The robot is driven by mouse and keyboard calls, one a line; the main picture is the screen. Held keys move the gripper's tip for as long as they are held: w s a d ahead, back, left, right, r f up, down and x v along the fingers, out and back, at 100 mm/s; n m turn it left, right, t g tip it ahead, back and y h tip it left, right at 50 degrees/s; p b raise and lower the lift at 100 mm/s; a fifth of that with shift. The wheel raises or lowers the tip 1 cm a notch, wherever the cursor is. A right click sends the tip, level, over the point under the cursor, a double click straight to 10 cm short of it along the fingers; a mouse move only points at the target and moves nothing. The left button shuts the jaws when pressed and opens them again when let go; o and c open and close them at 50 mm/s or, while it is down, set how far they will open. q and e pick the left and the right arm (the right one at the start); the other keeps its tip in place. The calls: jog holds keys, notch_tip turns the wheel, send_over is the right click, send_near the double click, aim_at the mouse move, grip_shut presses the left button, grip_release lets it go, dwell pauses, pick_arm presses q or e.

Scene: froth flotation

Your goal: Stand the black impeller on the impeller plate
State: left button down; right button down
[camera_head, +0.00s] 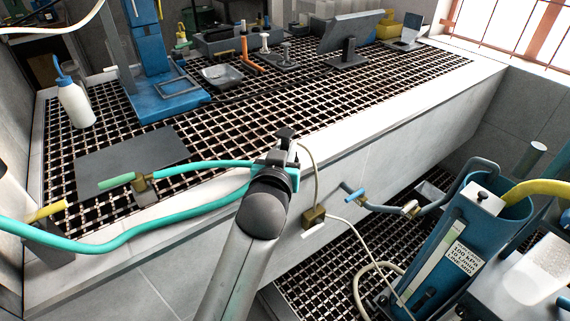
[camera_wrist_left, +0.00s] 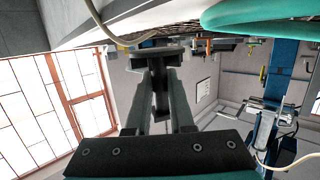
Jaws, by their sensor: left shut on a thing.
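My left gripper (camera_head: 285,160) is over the bench's front edge, shut on a dark object that appears to be the black impeller (camera_head: 285,133). In the left wrist view the black impeller (camera_wrist_left: 160,88) sits between the fingertips of the left gripper (camera_wrist_left: 161,75), its wider end across them. A small grey plate (camera_head: 283,66) lies farther back on the bench, apart from the gripper, with small upright pieces on or beside it; it looks like the impeller plate. My right gripper is not in view.
A dark flat slab (camera_head: 130,160) lies on the bench grating at front left. A white bottle (camera_head: 73,102) and a blue stand (camera_head: 160,95) are behind it. A teal hose (camera_head: 190,210) passes by my gripper. A monitor (camera_head: 350,35) stands at the back. The middle grating is clear.

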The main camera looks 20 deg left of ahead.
pick_arm(q)
notch_tip(320, 180, down, 3)
jog(key=shift+f+b, duration=0.1)
jog(key=shift+b, duration=0.4)
jog(key=c, duration=0.8)
grip_release()
jog(key=shift+f, duration=0.1)
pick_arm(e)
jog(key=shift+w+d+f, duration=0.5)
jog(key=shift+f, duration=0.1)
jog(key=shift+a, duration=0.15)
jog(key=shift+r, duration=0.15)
